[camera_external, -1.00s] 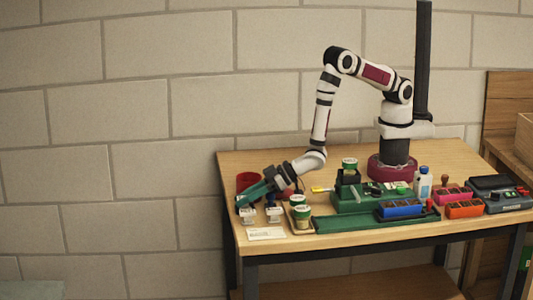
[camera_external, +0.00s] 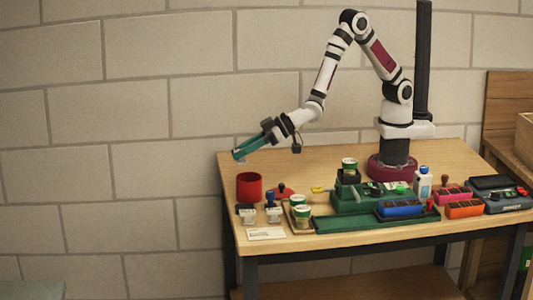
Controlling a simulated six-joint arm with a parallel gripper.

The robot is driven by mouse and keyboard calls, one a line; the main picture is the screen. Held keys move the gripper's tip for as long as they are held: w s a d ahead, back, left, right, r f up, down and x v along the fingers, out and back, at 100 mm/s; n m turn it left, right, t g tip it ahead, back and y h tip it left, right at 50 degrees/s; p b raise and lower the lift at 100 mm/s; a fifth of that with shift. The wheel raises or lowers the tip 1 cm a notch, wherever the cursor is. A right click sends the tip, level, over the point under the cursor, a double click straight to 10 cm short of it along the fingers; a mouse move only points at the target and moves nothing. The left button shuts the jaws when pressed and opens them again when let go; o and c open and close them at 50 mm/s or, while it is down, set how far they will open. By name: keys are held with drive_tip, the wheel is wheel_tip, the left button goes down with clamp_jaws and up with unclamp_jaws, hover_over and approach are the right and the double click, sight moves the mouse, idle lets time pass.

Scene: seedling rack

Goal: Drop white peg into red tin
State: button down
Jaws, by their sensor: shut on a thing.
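The red tin (camera_external: 249,190) stands upright at the left end of the table, its open top facing up. My gripper (camera_external: 238,155) is in the air above the tin, apart from its rim and slightly to the left in the picture. Its teal fingers point down and left and are shut on a small pale thing, which looks like the white peg (camera_external: 243,161). Only a small bit of it shows at the fingertips. The inside of the tin is mostly hidden from this side.
Two small white blocks with dark tops (camera_external: 248,216) and a white card (camera_external: 266,234) lie in front of the tin. A tray with green-topped jars (camera_external: 301,217) and a red-domed thing (camera_external: 284,192) are to its right. Green racks and coloured boxes crowd the right side.

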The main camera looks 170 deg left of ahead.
drive_tip(key=s+r, duration=0.3)
drive_tip(key=s, duration=0.2)
drive_tip(key=shift+w+a+f, duration=0.1)
drive_tip(key=shift+a+f, duration=0.1)
drive_tip(key=shift+f, duration=1.1)
drive_tip(key=shift+a+f, duration=0.15)
drive_tip(key=shift+f, duration=1.1)
drive_tip(key=c, duration=0.6)
unclamp_jaws()
drive_tip(key=v, duration=0.7)
drive_tip(key=shift+a+r, duration=0.1)
drive_tip(key=shift+a, duration=0.15)
